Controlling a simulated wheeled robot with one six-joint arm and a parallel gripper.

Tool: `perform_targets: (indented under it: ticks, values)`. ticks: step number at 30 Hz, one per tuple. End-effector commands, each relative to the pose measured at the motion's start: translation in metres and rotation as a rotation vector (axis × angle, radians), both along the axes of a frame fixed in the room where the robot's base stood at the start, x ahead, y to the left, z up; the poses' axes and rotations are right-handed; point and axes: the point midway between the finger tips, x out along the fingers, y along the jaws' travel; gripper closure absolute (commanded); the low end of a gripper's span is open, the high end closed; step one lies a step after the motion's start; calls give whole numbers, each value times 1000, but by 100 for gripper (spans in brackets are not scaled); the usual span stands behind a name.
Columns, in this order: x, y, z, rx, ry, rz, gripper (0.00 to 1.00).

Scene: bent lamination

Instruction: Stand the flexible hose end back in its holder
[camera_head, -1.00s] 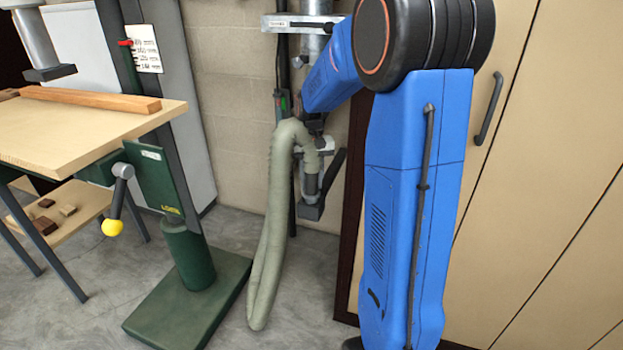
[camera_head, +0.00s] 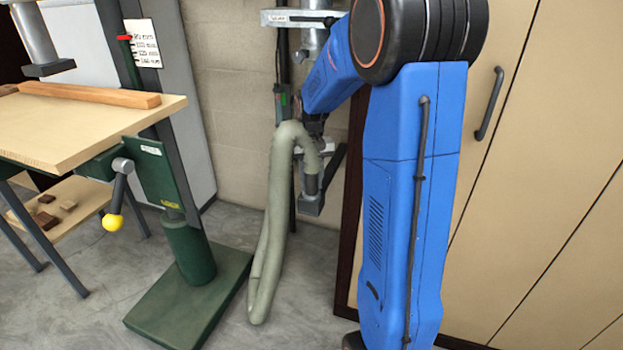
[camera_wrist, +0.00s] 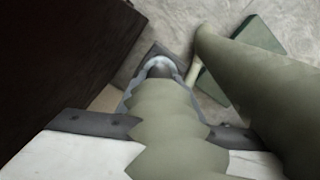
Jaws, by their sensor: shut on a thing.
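The green-grey flexible hose (camera_head: 272,220) hangs in a long loop near the wall and arches over to its grey end piece (camera_head: 312,190), which points down. The dark tip of my gripper (camera_head: 316,126) is at the top of this arch, shut on the hose end; its fingers are mostly hidden by the arm and hose. A pale bracket with a dark bar (camera_head: 336,160), seemingly the holder, is right beside the end piece. In the wrist view the hose end (camera_wrist: 165,125) runs to a square grey mouth (camera_wrist: 158,62) between dark bolted strips. Whether it is seated cannot be told.
Beige cabinets (camera_head: 540,180) stand close on the right. An upper pale bracket (camera_head: 300,18) holds a metal pipe. Grey floor (camera_head: 100,290) shows at lower left.

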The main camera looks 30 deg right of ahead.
Motion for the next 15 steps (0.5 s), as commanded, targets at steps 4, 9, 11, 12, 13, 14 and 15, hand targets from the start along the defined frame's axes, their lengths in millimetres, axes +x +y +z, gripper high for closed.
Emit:
perform_targets:
  ticks: [4, 9, 11, 12, 13, 14, 15]
  values:
    - [0, 0, 0, 0, 0, 0, 45]
    - [0, 0, 0, 0, 0, 0, 45]
    - [0, 0, 0, 0, 0, 0, 45]
    - [0, 0, 1, 0, 0, 0, 45]
    - [0, 0, 2, 0, 0, 0, 45]
    - [0, 0, 3, 0, 0, 0, 45]
    - [0, 0, 6, 0, -1, 0, 45]
